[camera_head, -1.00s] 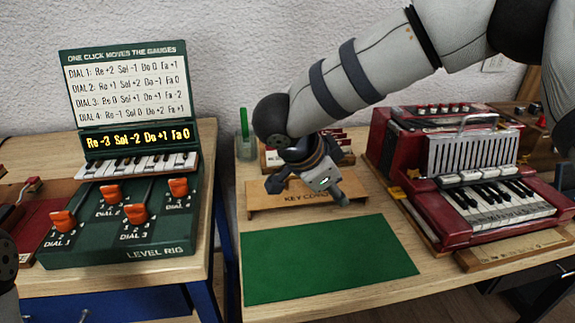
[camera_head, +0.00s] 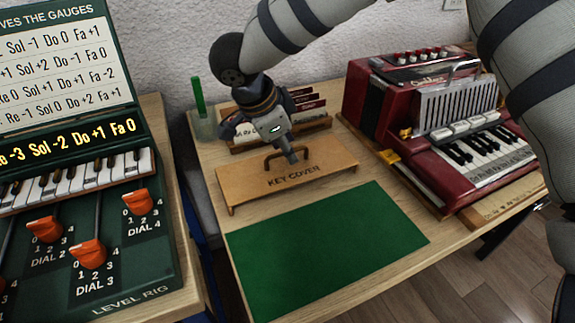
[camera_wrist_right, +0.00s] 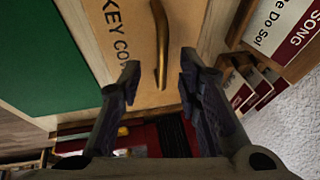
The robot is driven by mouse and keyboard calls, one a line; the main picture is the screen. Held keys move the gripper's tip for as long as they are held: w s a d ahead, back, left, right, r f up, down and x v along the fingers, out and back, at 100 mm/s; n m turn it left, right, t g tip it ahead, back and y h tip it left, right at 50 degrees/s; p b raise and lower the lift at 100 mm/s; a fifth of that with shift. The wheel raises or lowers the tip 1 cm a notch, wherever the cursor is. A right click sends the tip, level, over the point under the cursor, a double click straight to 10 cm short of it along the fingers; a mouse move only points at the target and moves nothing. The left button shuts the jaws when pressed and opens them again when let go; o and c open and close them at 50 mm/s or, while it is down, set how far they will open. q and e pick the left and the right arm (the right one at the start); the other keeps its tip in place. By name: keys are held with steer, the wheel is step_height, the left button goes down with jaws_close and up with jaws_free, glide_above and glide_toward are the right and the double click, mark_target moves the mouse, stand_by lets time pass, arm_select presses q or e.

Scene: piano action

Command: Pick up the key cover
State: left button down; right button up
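The key cover (camera_head: 245,192) is a flat tan wooden board lettered KEY COVER, with a dark bronze arched handle (camera_head: 270,163). It stands on the table behind a green mat (camera_head: 320,250). My right gripper (camera_head: 286,150) is at the handle, pointing down. In the right wrist view the gripper (camera_wrist_right: 158,74) is open, with a finger on each side of the handle (camera_wrist_right: 161,40) and visible gaps to both. The board (camera_wrist_right: 125,20) shows beyond the fingertips. Whether the fingertips touch the board cannot be told. My left gripper is out of view.
A red accordion (camera_head: 455,125) stands right of the cover. Behind the cover are a wooden card holder (camera_head: 290,138) and a green marker (camera_head: 198,95) in a clear cup. The level rig (camera_head: 150,265) with orange dials is at the left. The green mat is clear.

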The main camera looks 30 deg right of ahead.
steer(key=shift+x, duration=0.85)
steer(key=shift+w, duration=0.1)
jaws_close()
steer(key=shift+r, duration=0.1)
